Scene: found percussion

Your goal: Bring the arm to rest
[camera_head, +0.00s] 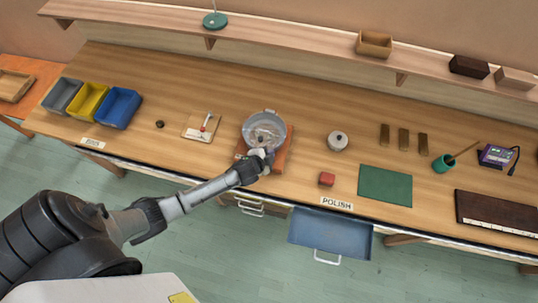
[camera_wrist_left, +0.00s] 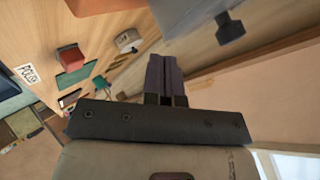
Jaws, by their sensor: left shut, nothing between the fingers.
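My left arm comes in from the left in the head view and reaches over the bench's front edge. My left gripper (camera_head: 264,153) is at the near side of a round grey metal pan (camera_head: 265,129); whether they touch cannot be told. The pan is on a reddish-brown wooden board (camera_head: 283,158). In the left wrist view my gripper (camera_wrist_left: 158,60) has its fingers together with nothing between them. A grey surface with a dark knob (camera_wrist_left: 230,28) is close beyond the fingers. My right gripper is in neither view.
The bench holds a red block (camera_head: 326,179), a round lidded pot (camera_head: 337,140), a green mat (camera_head: 385,186) and a white board with a red-tipped tool (camera_head: 202,127). Blue, yellow and grey bins (camera_head: 119,108) stand left. An open blue drawer (camera_head: 330,232) juts out in front.

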